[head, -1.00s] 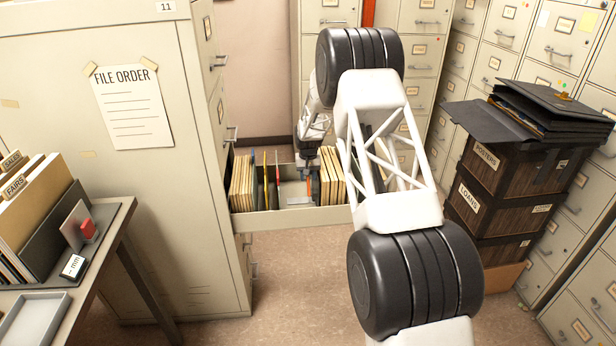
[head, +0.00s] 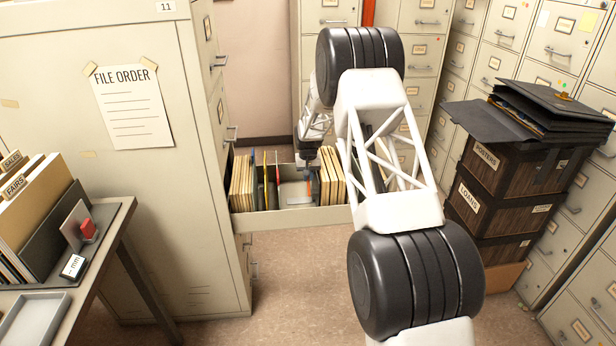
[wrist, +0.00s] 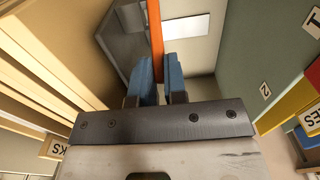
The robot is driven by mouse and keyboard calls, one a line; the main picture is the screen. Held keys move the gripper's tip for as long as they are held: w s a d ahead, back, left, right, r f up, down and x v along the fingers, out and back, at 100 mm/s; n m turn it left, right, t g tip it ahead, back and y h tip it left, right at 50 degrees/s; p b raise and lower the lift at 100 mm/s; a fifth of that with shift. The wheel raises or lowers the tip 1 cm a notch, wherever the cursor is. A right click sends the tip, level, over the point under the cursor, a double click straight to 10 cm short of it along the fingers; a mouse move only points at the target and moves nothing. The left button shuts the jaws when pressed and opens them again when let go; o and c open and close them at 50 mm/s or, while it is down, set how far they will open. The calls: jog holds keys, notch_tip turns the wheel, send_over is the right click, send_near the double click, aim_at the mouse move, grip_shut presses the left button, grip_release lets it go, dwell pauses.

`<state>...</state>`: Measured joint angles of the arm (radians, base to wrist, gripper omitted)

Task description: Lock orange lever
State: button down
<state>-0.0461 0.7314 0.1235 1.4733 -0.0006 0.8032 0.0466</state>
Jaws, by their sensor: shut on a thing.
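The orange lever (wrist: 155,32) shows in the wrist view as a narrow upright orange bar. My gripper (wrist: 159,80) has its two blue fingers on either side of the bar, shut on it. The lower end of the lever is hidden between the fingers. A dark grey metal bracket (wrist: 124,40) stands just left of the lever. In the head view my gripper (head: 314,184) is small and reaches down into the open drawer (head: 290,220), between the folder groups. The lever is too small to make out clearly there.
Tan folders (head: 331,178) stand close to the right of my gripper in the head view. More folders (head: 243,182) and coloured dividers fill the drawer's left part. A tall cabinet (head: 130,220) stands at left, stacked boxes (head: 475,205) at right. The drawer floor has a bare gap.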

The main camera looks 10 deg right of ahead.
aim_at(309, 184)
jog(key=shift+s+r, duration=0.1)
jog(key=shift+s, duration=0.05)
jog(key=shift+s+r+t, duration=0.3)
jog(key=shift+s+t, duration=0.5)
jog(key=shift+t, duration=0.5)
jog(key=shift+s+r+t, duration=0.1)
jog(key=shift+s+t, duration=1)
jog(key=shift+t, duration=0.5)
jog(key=shift+s, duration=0.1)
jog(key=c, duration=1.2)
grip_release()
jog(key=shift+o, duration=0.2)
jog(key=shift+s+r, duration=0.1)
jog(key=v, duration=0.7)
jog(key=shift+s+r, duration=0.15)
jog(key=shift+s, duration=0.05)
jog(key=shift+c, duration=0.3)
